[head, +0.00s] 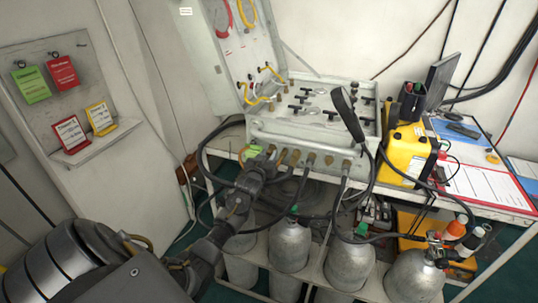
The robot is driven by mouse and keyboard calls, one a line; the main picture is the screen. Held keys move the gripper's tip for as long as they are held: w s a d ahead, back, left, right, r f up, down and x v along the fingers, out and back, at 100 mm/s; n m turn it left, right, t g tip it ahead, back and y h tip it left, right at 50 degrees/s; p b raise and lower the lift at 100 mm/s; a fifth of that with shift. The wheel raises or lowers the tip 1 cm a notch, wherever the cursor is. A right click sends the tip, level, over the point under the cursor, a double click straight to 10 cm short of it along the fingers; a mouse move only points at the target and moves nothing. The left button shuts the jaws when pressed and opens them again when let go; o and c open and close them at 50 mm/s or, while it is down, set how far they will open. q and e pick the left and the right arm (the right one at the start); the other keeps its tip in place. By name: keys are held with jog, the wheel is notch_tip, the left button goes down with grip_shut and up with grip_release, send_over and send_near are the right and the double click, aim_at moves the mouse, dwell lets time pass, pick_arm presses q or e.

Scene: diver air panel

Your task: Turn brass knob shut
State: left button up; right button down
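The grey air panel case (315,115) stands open on the bench, its lid raised at the back left. A row of small brass fittings (311,159) runs along its front face; I cannot tell which one is the brass knob. My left gripper (272,156) is at the left end of this row, its tip at or very near the leftmost brass piece. The fingers are small and dark here, so I cannot tell if they are open or touching it. My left arm comes in from the lower left. My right gripper is not in view.
Grey cylinders (350,262) with black hoses stand below the bench. A yellow box (404,152) and a clipboard with paper (480,187) are to the right. Coloured tags (62,72) hang on a board at left. Hoses loop around the panel front.

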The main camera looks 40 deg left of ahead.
pick_arm(q)
jog(key=shift+w+a, duration=0.1)
jog(key=shift+w, duration=0.2)
grip_shut()
